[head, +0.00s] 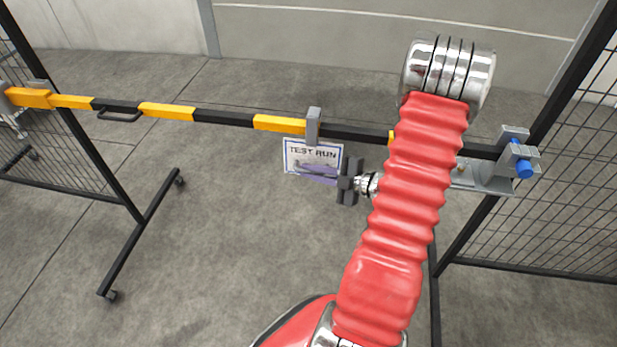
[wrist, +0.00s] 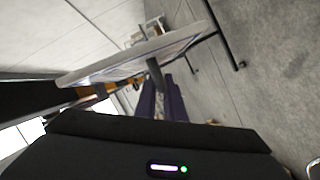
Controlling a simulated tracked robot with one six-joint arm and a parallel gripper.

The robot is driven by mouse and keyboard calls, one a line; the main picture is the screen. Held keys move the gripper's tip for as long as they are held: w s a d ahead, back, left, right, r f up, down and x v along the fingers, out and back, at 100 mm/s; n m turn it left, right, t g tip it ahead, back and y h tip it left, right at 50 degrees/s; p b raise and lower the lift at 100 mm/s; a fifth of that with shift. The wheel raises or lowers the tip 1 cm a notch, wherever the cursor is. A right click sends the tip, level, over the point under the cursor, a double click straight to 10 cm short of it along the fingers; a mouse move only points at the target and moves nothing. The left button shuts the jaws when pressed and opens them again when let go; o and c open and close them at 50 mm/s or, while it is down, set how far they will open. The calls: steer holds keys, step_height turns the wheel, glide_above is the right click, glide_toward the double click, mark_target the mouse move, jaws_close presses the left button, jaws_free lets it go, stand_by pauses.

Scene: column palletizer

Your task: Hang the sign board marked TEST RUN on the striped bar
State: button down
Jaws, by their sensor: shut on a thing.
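The sign board marked TEST RUN (head: 312,150) is a white panel with a blue border, just below the striped bar (head: 215,117) in the head view. A grey hook (head: 313,125) above the board overlaps the bar and rises over its top edge. I cannot tell whether it bears on the bar. My gripper (head: 314,172) is at the board's lower right, its purple fingers overlapping the lower part. In the wrist view the board (wrist: 140,58) shows nearly edge-on. There my gripper (wrist: 160,92) is shut on a dark stub at the board, and the exact grip is partly hidden.
A clamp with a blue knob (head: 524,168) holds the bar's right end. Mesh fence panels (head: 545,225) stand at both sides, the left one on a wheeled foot (head: 140,235). The bar has a black handle (head: 118,116).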

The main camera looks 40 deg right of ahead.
steer(key=shift+w+d+f, duration=0.15)
steer(key=shift+d+f, duration=0.1)
steer(key=shift+f, duration=0.45)
steer(key=shift+w+d+f, duration=0.15)
steer(key=shift+d+f, duration=0.1)
steer(key=shift+f, duration=0.45)
steer(key=c, duration=1.8)
jaws_free()
steer(key=shift+o, duration=0.2)
steer(key=shift+s, duration=0.1)
steer(key=v, duration=1.3)
steer(key=shift+s, duration=0.3)
